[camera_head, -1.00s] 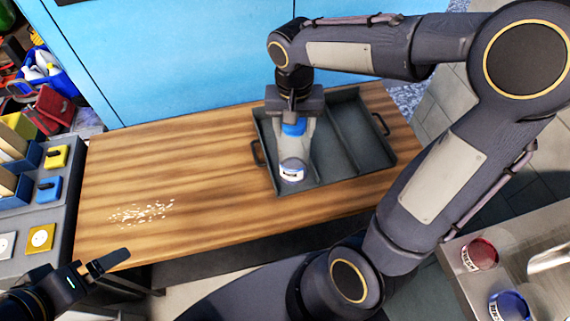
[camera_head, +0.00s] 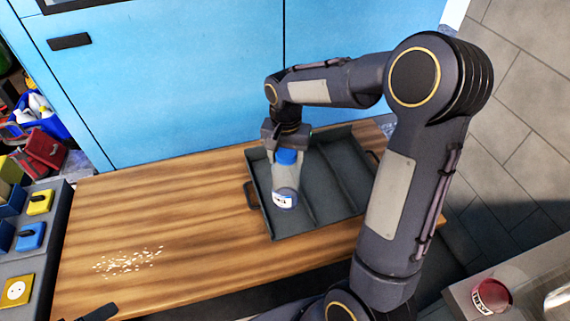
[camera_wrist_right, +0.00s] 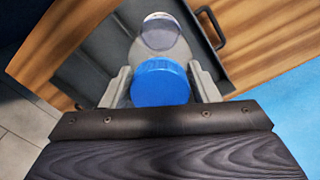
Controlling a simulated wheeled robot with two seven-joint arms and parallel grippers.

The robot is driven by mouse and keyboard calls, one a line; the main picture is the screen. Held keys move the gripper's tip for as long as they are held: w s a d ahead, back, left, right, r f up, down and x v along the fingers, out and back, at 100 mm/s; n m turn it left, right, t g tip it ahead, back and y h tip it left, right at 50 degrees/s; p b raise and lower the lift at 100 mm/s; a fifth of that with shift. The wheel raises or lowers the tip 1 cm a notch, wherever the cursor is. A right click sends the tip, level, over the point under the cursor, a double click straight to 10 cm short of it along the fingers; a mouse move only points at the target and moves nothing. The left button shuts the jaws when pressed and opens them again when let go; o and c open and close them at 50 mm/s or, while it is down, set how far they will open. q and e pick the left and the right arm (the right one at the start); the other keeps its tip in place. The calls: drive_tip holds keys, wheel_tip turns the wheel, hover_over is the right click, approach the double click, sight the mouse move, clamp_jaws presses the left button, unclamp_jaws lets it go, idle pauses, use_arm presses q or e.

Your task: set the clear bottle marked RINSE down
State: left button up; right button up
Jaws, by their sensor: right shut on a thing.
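My right gripper (camera_head: 286,147) is shut on a clear bottle (camera_head: 285,182) with a blue cap and a white label, whose lettering is too small to read. The bottle hangs upright below the jaws, in or over the left compartment of a dark grey tray (camera_head: 326,217). I cannot tell whether its base touches the tray floor. In the right wrist view the blue cap (camera_wrist_right: 160,83) lies between the two pale fingers, with the clear body beyond it. Only a dark piece of my left gripper (camera_head: 100,312) shows at the bottom edge; its jaws are hidden.
The tray stands on a wooden table (camera_head: 190,200), has a divider, and its right compartment looks empty. White bits (camera_head: 128,260) lie scattered on the table's left. A grey unit with yellow and blue blocks (camera_head: 30,236) stands at left. A red-tinted container (camera_head: 491,295) is at lower right.

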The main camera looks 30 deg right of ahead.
drive_tip(key=shift+w+d+f, duration=0.1)
drive_tip(key=shift+w+f, duration=0.25)
drive_tip(key=shift+f, duration=0.05)
drive_tip(key=shift+w+f, duration=0.1)
drive_tip(key=shift+f, duration=1.55)
drive_tip(key=shift+f+b, duration=0.15)
drive_tip(key=shift+b, duration=0.15)
drive_tip(key=o, duration=1.3)
